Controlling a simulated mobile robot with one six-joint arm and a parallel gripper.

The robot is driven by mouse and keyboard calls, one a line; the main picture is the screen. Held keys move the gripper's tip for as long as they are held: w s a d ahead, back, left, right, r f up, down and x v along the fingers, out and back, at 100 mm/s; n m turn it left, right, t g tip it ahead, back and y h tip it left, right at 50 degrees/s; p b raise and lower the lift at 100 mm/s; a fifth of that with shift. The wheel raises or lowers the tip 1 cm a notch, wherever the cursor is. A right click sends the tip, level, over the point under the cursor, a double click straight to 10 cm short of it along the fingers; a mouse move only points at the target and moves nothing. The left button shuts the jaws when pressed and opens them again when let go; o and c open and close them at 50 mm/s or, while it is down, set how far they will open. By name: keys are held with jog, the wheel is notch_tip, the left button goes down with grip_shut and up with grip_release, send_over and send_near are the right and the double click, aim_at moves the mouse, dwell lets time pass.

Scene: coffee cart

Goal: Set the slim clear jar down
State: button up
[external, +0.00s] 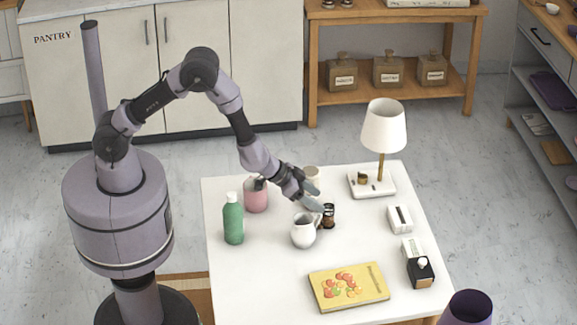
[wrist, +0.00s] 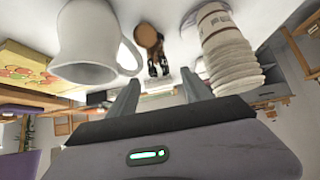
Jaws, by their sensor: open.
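The slim clear jar (external: 328,215), with dark brown contents, stands upright on the white table (external: 265,285). In the wrist view, which looks upside down, the jar (wrist: 157,62) shows straight ahead, lined up with the gap between my fingers. My gripper (external: 316,197) is open and empty, low over the table just left of the jar. In the wrist view, its two fingertips (wrist: 160,85) are spread apart with nothing held between them. The jar appears just beyond the fingertips, apart from them.
A white pitcher (external: 302,233) stands close in front, and a pale ribbed cup stack (wrist: 228,45) close on the other side.

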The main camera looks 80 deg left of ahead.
aim_at(328, 214)
jog(key=b+x, duration=0.2)
jog(key=x, duration=0.4)
jog(key=shift+w+d+r, duration=0.1)
jog(key=shift+w+r, duration=0.05)
jog(key=shift+r, duration=0.15)
grip_shut()
